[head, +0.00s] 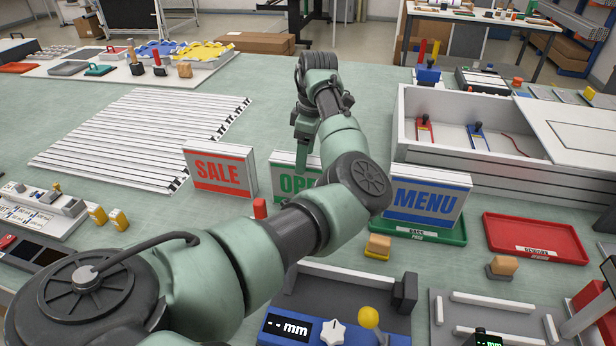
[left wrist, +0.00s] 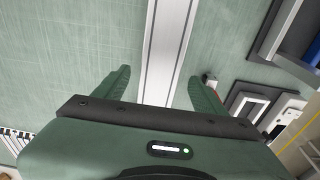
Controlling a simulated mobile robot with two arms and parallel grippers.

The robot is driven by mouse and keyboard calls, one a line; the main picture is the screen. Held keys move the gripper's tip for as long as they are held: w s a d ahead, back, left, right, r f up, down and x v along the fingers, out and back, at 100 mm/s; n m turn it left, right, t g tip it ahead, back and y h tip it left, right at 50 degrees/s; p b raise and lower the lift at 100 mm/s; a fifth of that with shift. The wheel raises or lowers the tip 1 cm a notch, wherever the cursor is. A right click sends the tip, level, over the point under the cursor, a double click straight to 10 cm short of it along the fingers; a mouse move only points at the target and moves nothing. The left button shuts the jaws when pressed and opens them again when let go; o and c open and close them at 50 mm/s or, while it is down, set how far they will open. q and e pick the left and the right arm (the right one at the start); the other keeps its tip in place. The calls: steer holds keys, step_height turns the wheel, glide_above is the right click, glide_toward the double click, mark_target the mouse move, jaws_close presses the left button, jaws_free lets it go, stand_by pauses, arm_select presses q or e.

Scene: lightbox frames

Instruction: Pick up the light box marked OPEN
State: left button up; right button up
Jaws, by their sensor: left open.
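The light box marked OPEN (head: 285,178), white with green letters, stands upright on the bench in the middle of the head view. My left arm hides its right part. My left gripper (head: 305,135) is over it, pointing down. In the left wrist view the gripper (left wrist: 160,90) is open, with a long white box top (left wrist: 166,50) running between its two fingers, apart from both. The SALE light box (head: 219,170), with red letters, stands to the left. The MENU light box (head: 428,196), with blue letters, stands to the right. My right gripper is not in view.
White slats (head: 140,135) lie at the left. A green tray (head: 425,233) is by the MENU box and a red tray (head: 535,238) is farther right. A large white open case (head: 480,110) stands behind. A small red block (head: 259,208) is in front.

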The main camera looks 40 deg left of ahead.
mark_target(307, 171)
arm_select(q)
steer(key=shift+d+f, duration=0.1)
steer(key=shift+f, duration=0.3)
step_height(307, 171, down, 4)
steer(key=shift+w+f+p, duration=0.1)
steer(key=shift+f+p, duration=0.15)
steer(key=shift+p, duration=0.7)
steer(key=shift+f, duration=0.1)
steer(key=c, duration=1.5)
jaws_close()
